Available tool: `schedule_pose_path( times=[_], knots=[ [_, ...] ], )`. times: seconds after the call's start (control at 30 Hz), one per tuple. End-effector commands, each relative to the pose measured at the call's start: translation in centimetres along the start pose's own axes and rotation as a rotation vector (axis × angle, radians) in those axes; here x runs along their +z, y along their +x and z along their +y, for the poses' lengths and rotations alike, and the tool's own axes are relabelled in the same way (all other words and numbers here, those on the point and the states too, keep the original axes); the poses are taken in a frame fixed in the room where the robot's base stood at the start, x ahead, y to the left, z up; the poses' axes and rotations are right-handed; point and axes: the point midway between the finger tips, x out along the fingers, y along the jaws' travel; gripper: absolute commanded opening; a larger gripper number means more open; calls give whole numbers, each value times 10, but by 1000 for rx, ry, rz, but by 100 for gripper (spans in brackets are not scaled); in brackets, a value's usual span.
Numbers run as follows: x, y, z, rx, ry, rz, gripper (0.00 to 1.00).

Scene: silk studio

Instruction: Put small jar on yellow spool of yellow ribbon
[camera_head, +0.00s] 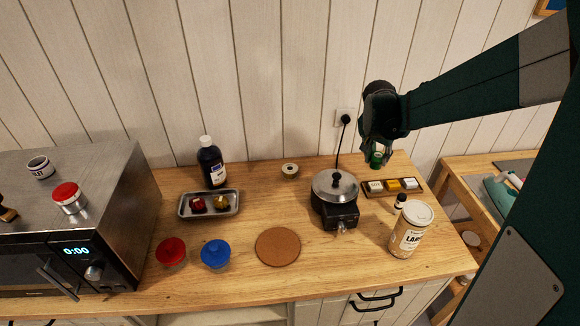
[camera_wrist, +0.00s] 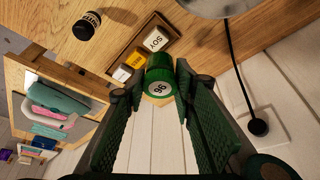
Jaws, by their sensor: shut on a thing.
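My gripper (camera_wrist: 160,88) is shut on a green cylinder (camera_wrist: 159,72) with a round white numbered label. In the head view the gripper (camera_head: 377,154) holds this green cylinder (camera_head: 376,159) just above the labelled block rack, near the back wall. A yellow-gold spool-like piece (camera_head: 221,202) lies beside a red one in a metal tray (camera_head: 184,213), far left of the gripper. I cannot tell which object is the named small jar.
A dark bottle (camera_head: 211,166) stands behind the tray. A black pot with a lid (camera_head: 335,199) and a large labelled jar (camera_head: 409,230) stand at the right. A cork mat (camera_head: 278,246) lies empty. The block rack (camera_head: 416,181) is below my gripper.

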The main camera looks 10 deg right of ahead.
Motion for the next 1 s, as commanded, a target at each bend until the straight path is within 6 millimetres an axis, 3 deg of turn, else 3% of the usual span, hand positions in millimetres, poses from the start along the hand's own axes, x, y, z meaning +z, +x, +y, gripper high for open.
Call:
schedule_pose_path(
  times=[0.03, 0.33, 0.7, 1.0],
  knots=[
    [2, -3, -18, -6, -14, 0, 14],
    [20, -13, -106, -34, -79, 0, 14],
    [60, -28, -213, -66, -161, 2, 14],
    [97, -39, -281, -88, -212, 3, 14]
  ],
)
